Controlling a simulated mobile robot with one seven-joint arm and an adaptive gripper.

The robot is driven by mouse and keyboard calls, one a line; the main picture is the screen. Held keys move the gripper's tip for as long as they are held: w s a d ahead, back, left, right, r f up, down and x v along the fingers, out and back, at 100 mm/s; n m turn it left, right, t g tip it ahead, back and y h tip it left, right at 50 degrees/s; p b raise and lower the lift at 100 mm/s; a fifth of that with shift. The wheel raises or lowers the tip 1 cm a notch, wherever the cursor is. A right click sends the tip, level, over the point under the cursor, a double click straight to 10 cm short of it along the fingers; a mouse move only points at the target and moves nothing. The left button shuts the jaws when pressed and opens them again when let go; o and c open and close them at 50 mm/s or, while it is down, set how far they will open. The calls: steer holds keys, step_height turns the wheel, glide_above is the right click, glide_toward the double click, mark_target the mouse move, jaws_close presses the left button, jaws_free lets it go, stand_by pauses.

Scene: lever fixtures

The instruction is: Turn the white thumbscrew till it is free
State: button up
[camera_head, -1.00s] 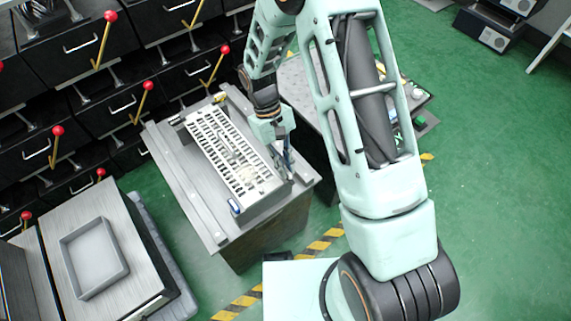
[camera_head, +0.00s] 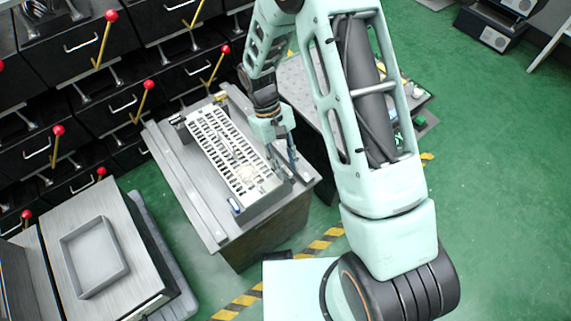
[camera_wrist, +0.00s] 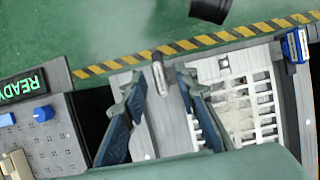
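My gripper (camera_head: 290,160) points down beside the near right end of a white slotted grille (camera_head: 222,143) on the grey workbench. In the wrist view its two blue-lined fingers (camera_wrist: 160,88) are spread apart. A small whitish, upright piece with a dark end (camera_wrist: 159,74) shows between the fingertips; it may be the white thumbscrew, and I cannot tell whether either finger touches it. The grille (camera_wrist: 245,105) lies to the right of the fingers. In the head view the fingers and arm hide the thumbscrew's spot.
A blue-and-white part (camera_wrist: 294,46) sits at the grille's corner. A side table with a READY display (camera_wrist: 24,87) and blue knob (camera_wrist: 43,113) lies left in the wrist view. A grey tray (camera_head: 94,257) stands on another bench. Yellow-black tape marks the green floor.

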steer(key=v, duration=1.2)
steer(key=shift+r, duration=0.1)
